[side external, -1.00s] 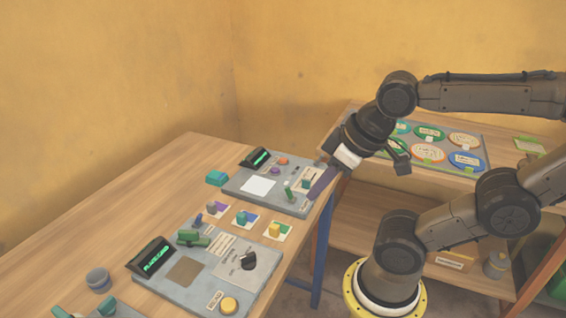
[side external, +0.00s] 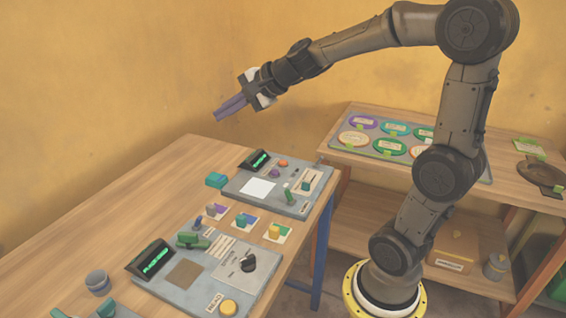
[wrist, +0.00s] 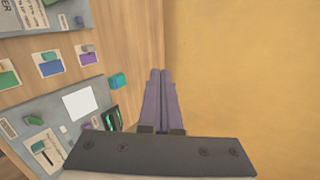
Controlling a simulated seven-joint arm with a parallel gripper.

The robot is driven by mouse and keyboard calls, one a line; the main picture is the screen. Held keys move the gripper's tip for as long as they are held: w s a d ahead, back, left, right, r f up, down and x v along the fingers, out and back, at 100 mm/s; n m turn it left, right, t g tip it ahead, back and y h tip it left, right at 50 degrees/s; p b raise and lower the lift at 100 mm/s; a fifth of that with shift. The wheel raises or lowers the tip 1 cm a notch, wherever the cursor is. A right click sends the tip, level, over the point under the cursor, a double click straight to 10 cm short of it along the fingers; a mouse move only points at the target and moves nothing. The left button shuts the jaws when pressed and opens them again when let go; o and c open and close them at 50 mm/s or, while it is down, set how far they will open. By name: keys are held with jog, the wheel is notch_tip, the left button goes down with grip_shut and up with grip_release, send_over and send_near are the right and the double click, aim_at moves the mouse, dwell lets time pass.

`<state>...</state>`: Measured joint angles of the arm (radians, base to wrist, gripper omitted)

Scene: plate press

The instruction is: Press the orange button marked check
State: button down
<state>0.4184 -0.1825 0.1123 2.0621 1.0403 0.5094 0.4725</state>
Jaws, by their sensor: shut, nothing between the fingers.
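A small orange button (side external: 283,163) sits on the far grey panel (side external: 236,184), right of its green-lit display (side external: 260,159). A purple knob (side external: 275,173) is just in front of it. I cannot read any marking on the button. My gripper (side external: 217,116) has purple fingers and is shut and empty, raised in the air above the table's far end, up and left of the button. In the wrist view the closed fingers (wrist: 160,75) point towards the yellow wall past the table edge. The button does not show there.
The far panel also bears a white square pad (side external: 258,189) and a green lever (side external: 288,193). A teal block (side external: 216,180) stands beside it. Several blocks on cards lie between it and the near panel (side external: 180,294). A shelf (side external: 400,180) with coloured plates stands at the right.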

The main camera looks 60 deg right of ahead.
jog(key=w+d+f+m+h, duration=0.1)
jog(key=w+d+f+m, duration=0.25)
jog(key=d, duration=0.45)
jog(key=m+g+h, duration=0.2)
jog(key=m+h, duration=0.1)
jog(key=m, duration=0.5)
send_over(286, 162)
notch_tip(286, 162, down, 13)
jog(key=shift+s+a+r, duration=0.15)
jog(key=shift+f, duration=4.4)
jog(key=shift+f, duration=0.1)
jog(key=shift+f, duration=0.3)
